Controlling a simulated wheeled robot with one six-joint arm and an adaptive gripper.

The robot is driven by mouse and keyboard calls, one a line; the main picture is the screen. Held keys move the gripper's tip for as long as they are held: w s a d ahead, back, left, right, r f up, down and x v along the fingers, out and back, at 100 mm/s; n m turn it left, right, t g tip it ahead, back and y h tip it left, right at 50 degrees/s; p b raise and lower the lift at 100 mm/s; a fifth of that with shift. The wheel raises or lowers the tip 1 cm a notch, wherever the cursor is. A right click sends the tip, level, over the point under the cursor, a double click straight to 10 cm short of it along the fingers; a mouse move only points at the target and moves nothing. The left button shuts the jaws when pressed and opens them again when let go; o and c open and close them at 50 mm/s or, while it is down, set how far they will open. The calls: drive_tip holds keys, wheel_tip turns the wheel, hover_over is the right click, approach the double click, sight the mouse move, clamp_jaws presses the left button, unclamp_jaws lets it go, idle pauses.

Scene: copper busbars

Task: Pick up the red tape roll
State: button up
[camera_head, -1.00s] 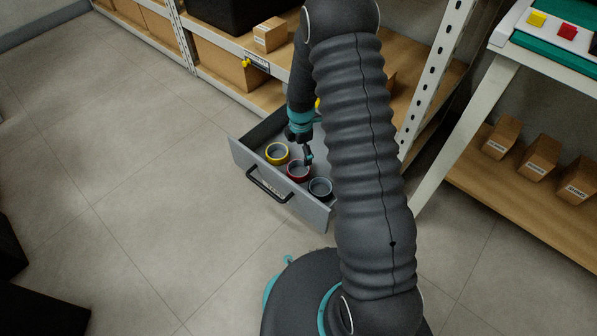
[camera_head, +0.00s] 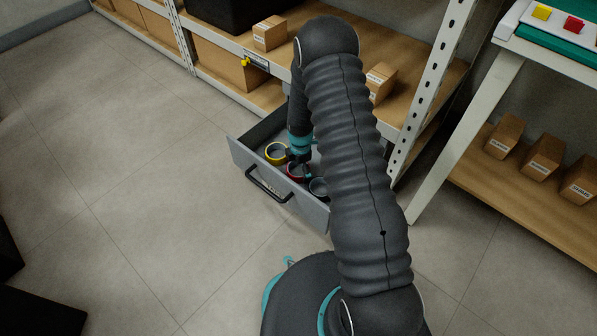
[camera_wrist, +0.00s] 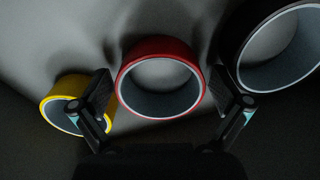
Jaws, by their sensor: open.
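The red tape roll (camera_wrist: 162,48) lies in the open grey drawer, in the middle of a row of rolls. In the head view the red tape roll (camera_head: 291,173) is partly covered by my gripper (camera_head: 298,161). In the wrist view my gripper (camera_wrist: 162,100) is open, with one finger on each side of the red roll. The left finger is between the red roll and the yellow roll (camera_wrist: 60,92). The right finger is between the red roll and the black roll (camera_wrist: 232,45). I cannot tell whether the fingers touch the red roll.
The drawer (camera_head: 280,205) has a black handle and grey walls close around the rolls. The shelf unit (camera_head: 425,100) stands behind it, with cardboard boxes (camera_head: 270,33) on it. A table with a lower shelf (camera_head: 520,185) is at the right.

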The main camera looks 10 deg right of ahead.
drive_tip(key=c, duration=1)
drive_tip(key=shift+r, duration=0.1)
drive_tip(key=shift+c, duration=0.2)
